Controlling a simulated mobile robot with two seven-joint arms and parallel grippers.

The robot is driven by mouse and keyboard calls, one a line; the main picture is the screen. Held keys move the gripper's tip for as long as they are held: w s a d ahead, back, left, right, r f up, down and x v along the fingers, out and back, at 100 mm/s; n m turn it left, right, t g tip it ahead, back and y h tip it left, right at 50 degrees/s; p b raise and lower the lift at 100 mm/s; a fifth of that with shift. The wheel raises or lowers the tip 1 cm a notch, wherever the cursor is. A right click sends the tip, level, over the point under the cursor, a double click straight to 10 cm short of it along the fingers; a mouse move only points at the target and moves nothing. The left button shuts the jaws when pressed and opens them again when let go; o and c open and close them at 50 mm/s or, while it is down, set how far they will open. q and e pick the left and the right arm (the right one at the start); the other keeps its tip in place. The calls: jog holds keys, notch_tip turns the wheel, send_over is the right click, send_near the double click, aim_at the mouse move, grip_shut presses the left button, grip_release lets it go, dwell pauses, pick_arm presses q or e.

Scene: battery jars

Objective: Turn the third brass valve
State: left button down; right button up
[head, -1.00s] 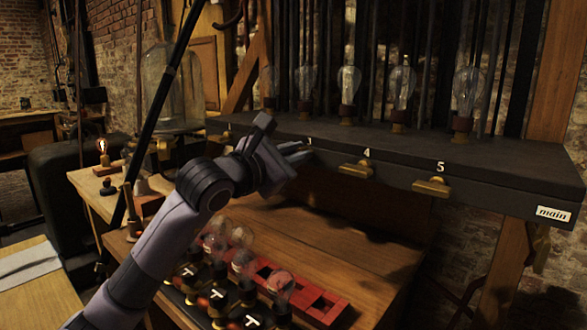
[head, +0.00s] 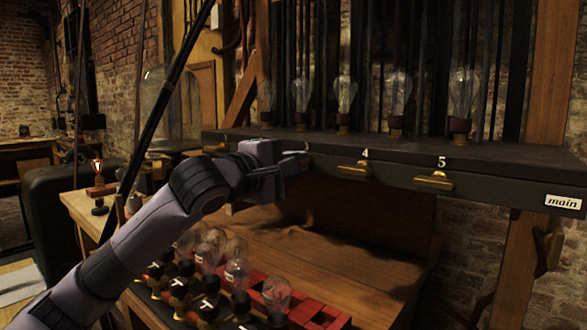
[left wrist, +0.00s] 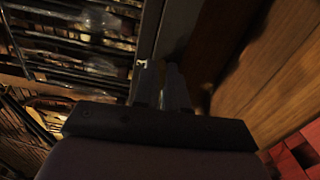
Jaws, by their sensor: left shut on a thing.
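The third brass valve is hidden behind my left gripper (head: 292,165), just below the number 3 (head: 307,148) on the front of the dark shelf (head: 480,170). My left gripper reaches in from the left and is shut there on the valve. In the left wrist view the two fingers (left wrist: 165,85) are close together against the dark shelf front, and the valve between them cannot be made out. Brass valve 4 (head: 354,171) and brass valve 5 (head: 434,181) lie to the right, with their handles roughly level. My right gripper is not in view.
Glass bulbs (head: 345,93) stand in a row on the shelf above. Another brass valve (head: 216,148) shows left of my gripper.

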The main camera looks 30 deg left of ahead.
pick_arm(q)
jog(key=shift+m, duration=0.6)
jog(key=c, duration=1.2)
grip_release()
jog(key=shift+s+f, duration=0.1)
jog(key=s, duration=0.2)
jog(key=s+b, duration=0.1)
jog(key=s, duration=0.1)
jog(key=s+b, duration=0.1)
jog(key=s, duration=0.2)
jog(key=shift+a, duration=0.25)
